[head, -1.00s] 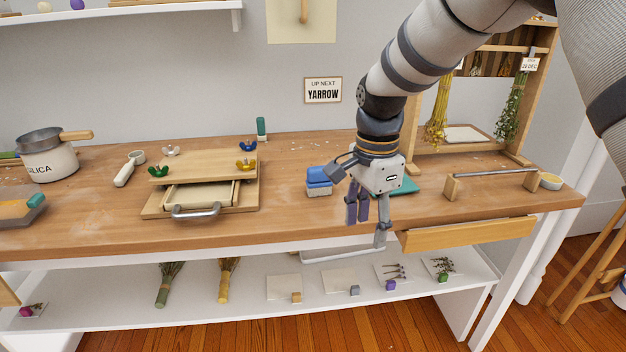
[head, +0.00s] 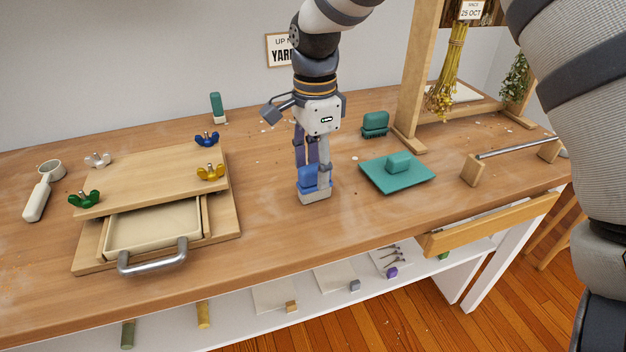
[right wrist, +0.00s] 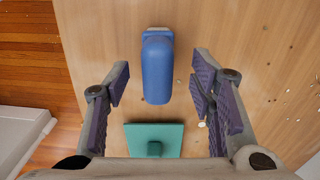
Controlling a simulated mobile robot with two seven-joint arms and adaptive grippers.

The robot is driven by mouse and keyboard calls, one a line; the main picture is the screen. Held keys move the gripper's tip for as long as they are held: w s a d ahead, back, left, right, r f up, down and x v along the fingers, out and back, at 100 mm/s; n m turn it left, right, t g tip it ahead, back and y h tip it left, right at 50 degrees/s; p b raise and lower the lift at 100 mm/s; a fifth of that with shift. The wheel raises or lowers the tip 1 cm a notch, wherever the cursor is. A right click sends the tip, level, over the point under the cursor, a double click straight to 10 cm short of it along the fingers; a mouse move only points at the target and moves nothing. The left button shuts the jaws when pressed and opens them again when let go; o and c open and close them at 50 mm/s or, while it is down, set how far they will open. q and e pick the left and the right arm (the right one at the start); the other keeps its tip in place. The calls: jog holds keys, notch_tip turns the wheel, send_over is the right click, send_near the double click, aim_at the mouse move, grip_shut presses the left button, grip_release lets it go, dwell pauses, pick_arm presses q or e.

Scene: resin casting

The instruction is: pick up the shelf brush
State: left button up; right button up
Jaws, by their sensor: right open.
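The shelf brush, taken to be the blue block-handled brush with a pale base (head: 313,196), stands on the wooden bench near its front edge. My right gripper (head: 313,170) points down right at it, and its fingers hide part of the blue handle. In the right wrist view the blue handle (right wrist: 157,70) lies between the two open, purple-padded fingers, with a visible gap on each side. The gripper is open and holds nothing. My left gripper is not in view.
A teal plate with a knob (head: 398,175) lies right of the brush, and a teal block (head: 375,123) stands behind. A wooden press with wing nuts (head: 150,180) is at left. A wooden frame (head: 412,80) rises at back right. Bare bench surrounds the brush.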

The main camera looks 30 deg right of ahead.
aim_at(315, 181)
notch_tip(315, 181, down, 4)
jog(key=shift+s+r, duration=0.1)
jog(key=shift+s, duration=0.05)
jog(key=shift+a, duration=0.1)
grip_shut()
notch_tip(315, 181, up, 3)
jog(key=shift+f, duration=0.1)
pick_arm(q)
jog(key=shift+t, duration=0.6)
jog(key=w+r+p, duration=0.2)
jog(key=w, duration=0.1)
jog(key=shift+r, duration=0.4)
pick_arm(e)
jog(key=s+a+r, duration=0.9)
jog(key=a+r, duration=0.1)
jog(key=shift+s+r, duration=0.2)
jog(key=shift+s, duration=0.2)
